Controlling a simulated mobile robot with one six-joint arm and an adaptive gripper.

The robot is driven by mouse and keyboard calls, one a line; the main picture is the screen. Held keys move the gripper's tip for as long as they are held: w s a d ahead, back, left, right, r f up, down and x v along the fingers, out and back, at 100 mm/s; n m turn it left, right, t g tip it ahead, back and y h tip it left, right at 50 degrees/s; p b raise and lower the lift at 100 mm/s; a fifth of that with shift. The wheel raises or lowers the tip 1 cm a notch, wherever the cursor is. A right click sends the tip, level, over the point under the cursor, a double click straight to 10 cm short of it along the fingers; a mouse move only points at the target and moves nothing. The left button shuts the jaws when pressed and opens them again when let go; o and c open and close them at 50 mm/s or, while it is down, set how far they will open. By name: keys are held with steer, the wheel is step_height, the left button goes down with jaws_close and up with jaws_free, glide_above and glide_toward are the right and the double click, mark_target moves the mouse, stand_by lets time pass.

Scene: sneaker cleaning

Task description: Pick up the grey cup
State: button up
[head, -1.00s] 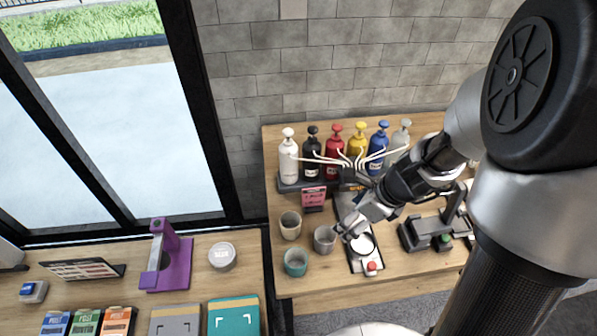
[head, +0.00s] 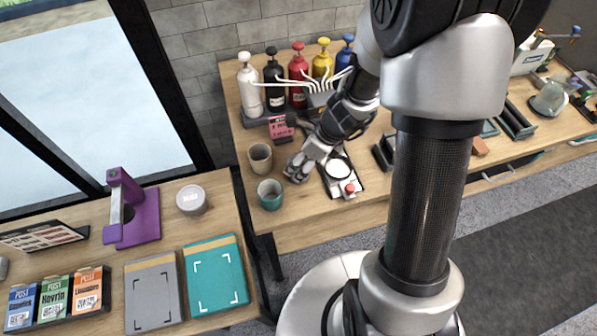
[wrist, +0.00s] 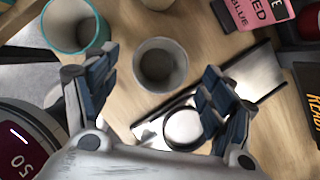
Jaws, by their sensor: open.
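The grey cup (wrist: 161,66) stands upright and open-topped on the wooden counter in the middle of the wrist view, and it looks empty. My gripper (head: 299,166) is open, and its two dark-padded fingers show in the wrist view. The cup appears between the fingertips, with a gap on each side; I cannot tell how far the tips reach down beside it. In the head view the gripper largely hides the cup.
A teal cup (head: 270,194) and a beige cup (head: 260,157) stand close by on the left. A pink sign (head: 281,127) and several pump bottles (head: 298,75) stand behind.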

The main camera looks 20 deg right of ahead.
mark_target(292, 157)
steer(key=b+x, duration=0.2)
steer(key=x, duration=0.2)
steer(key=shift+r, duration=0.2)
steer(key=shift+c, duration=0.3)
steer(key=c, duration=0.9)
